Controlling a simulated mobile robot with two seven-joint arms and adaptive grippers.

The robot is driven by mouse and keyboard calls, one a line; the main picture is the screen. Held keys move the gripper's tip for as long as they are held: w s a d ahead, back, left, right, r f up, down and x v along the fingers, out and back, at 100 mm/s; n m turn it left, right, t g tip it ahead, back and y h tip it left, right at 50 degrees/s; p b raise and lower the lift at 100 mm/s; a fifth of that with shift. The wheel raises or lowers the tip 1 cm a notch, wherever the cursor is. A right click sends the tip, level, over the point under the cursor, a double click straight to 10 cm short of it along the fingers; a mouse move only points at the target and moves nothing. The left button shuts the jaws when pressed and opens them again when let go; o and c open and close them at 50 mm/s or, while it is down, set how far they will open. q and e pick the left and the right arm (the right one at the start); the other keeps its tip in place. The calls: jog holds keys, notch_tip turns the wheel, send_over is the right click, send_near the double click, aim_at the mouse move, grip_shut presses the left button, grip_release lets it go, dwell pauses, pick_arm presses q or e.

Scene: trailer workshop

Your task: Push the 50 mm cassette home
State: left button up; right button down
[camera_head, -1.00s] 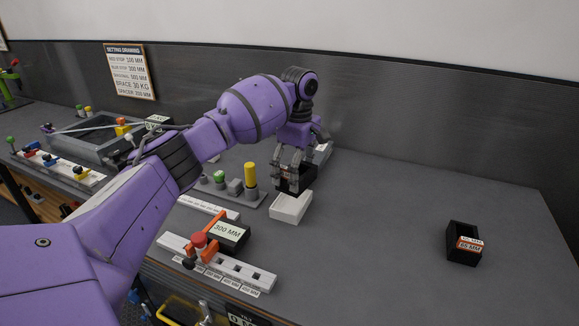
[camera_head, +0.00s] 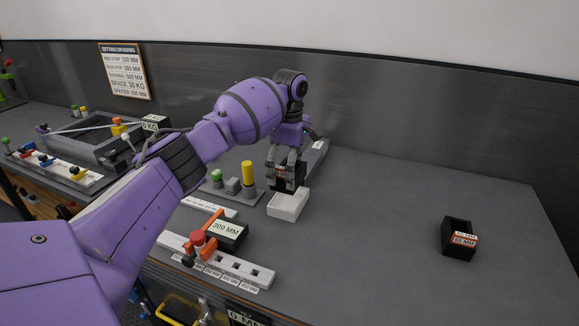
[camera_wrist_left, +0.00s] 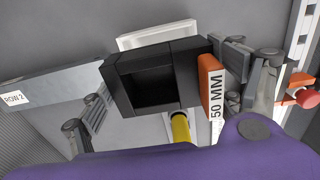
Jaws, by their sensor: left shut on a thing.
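The 50 mm cassette is a black open box with an orange band and a "50 MM" label; it fills the middle of the left wrist view (camera_wrist_left: 186,48). My left gripper (camera_head: 287,172) is shut on the cassette (camera_head: 286,183), with a finger at either side. In the head view the cassette is upright just above the far end of a white open-topped holder (camera_head: 288,206). The holder's edge shows behind the cassette in the left wrist view (camera_wrist_left: 150,39). Whether cassette and holder touch is unclear. My right gripper is not in view.
A black 65 mm box (camera_head: 459,239) stands at the right. A 300 MM block (camera_head: 226,234) and a white slotted rail (camera_head: 240,268) with a red knob (camera_head: 197,238) lie in front. A yellow post (camera_head: 247,173) stands left of the holder. The bench between holder and 65 mm box is clear.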

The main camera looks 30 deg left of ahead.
pick_arm(q)
jog(key=shift+f, duration=2.05)
jog(key=shift+f, duration=1.95)
jog(key=o, duration=1.5)
jog(key=shift+o, duration=0.4)
jog(key=shift+f, duration=0.1)
jog(key=shift+f, duration=0.1)
notch_tip(320, 180, up, 12)
jog(key=shift+r, duration=0.1)
